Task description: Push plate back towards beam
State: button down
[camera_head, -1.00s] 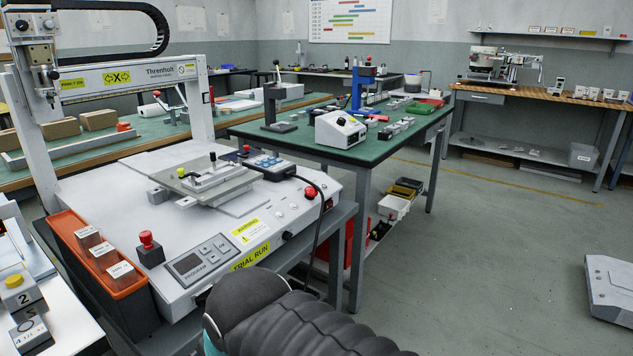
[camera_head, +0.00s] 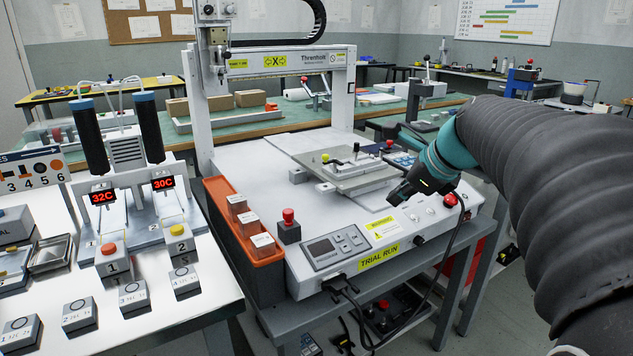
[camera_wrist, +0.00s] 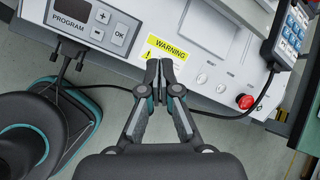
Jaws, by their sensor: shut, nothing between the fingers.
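The plate (camera_head: 368,182) is a flat grey metal piece on the white gantry machine, with a small fixture and a yellow knob on top. The beam (camera_head: 290,60) spans above and behind it, marked "Threnholt" and X. My gripper (camera_head: 399,197) is in front of the plate, near the machine's front edge, and appears apart from it. In the wrist view my gripper (camera_wrist: 160,66) is shut and empty above the front panel, beside the yellow warning label (camera_wrist: 166,50). The plate is not clearly seen in the wrist view.
An orange bin (camera_head: 244,240) with small boxes and a red knob (camera_head: 288,215) stand at the machine's left front. A red button (camera_head: 450,200) and a grey pendant lie to the right. A cable hangs at the front. A white bench (camera_head: 205,312) stands left.

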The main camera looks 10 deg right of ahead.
jog(key=w+d+r+m+t, duration=0.1)
jog(key=w+d+r+m, duration=0.1)
jog(key=w+d+m, duration=0.35)
jog(key=shift+m, duration=0.35)
jog(key=x, duration=0.3)
jog(key=b+x, duration=0.1)
jog(key=x, duration=0.5)
jog(key=shift+s+f, duration=0.2)
jog(key=shift+f, duration=0.2)
jog(key=w, duration=0.1)
jog(key=w+a, duration=0.1)
jog(key=w, duration=0.1)
jog(key=shift+r, duration=0.15)
jog(key=shift+w+a, duration=0.15)
jog(key=shift+w, duration=0.15)
